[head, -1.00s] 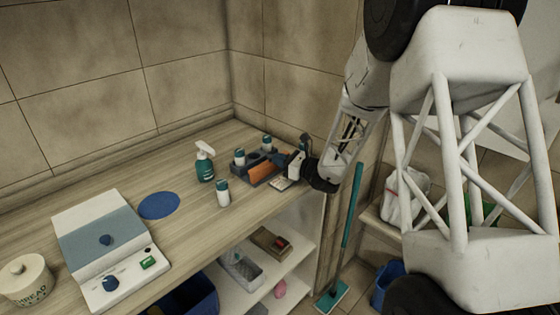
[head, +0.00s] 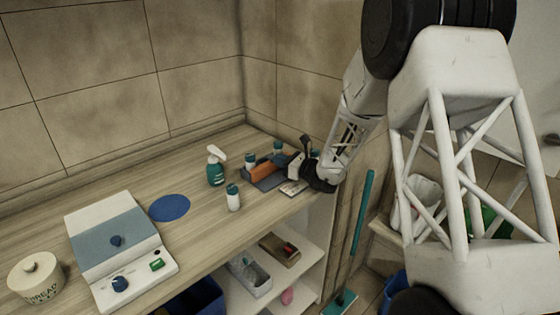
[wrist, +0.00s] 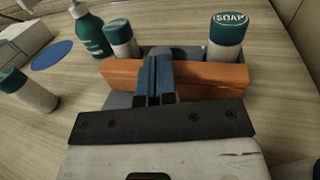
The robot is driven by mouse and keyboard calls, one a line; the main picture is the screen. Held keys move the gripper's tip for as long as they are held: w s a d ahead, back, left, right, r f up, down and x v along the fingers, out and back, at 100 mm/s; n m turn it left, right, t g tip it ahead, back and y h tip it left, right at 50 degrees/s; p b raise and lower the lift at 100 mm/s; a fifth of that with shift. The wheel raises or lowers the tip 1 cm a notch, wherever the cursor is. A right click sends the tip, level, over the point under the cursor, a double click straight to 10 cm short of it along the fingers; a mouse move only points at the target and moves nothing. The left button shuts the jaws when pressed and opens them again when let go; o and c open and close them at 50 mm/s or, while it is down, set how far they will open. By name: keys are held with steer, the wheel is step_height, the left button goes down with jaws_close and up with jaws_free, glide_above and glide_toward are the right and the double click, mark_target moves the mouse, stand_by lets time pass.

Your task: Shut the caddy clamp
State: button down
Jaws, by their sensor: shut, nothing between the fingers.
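The caddy (head: 262,183) is a dark blue-grey holder near the right end of the counter; it also shows in the wrist view (wrist: 122,100). A long orange bar (wrist: 215,78) lies across it, with white, teal-capped bottles behind, one marked SOAP (wrist: 227,38). My gripper (head: 288,168) is at the caddy's right side. In the wrist view its shut fingers (wrist: 156,66) reach over the middle of the orange bar, with nothing held. A rounded blue-grey part (wrist: 178,52) shows by the fingertips. The fingers hide part of the caddy, and I cannot tell the clamp's position.
A teal spray bottle (head: 215,166) and a white, teal-capped bottle (head: 233,198) stand left of the caddy. A blue disc (head: 169,208) and a white-and-blue appliance (head: 118,245) are farther left. The tiled wall is behind. Shelves lie below the counter.

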steer(key=v, duration=1.4)
steer(key=s+a+r+n+g+h, duration=0.2)
steer(key=s+r+n+g, duration=0.3)
steer(key=s, duration=0.6)
steer(key=s+a+r+n+g+h, duration=0.1)
steer(key=s+r+n+g+h, duration=0.2)
steer(key=s+r+n, duration=0.65)
steer(key=s+d+n+h, duration=0.4)
steer(key=s+d+h, duration=0.1)
steer(key=s, duration=0.7)
steer(key=s+d+n+t+h, duration=0.1)
steer(key=s+d+n+h, duration=0.4)
steer(key=s, duration=0.7)
steer(key=shift+s+d+t+h, duration=0.3)
steer(key=shift+s+d+h, duration=0.1)
steer(key=shift+d, duration=0.3)
steer(key=shift+r, duration=0.1)
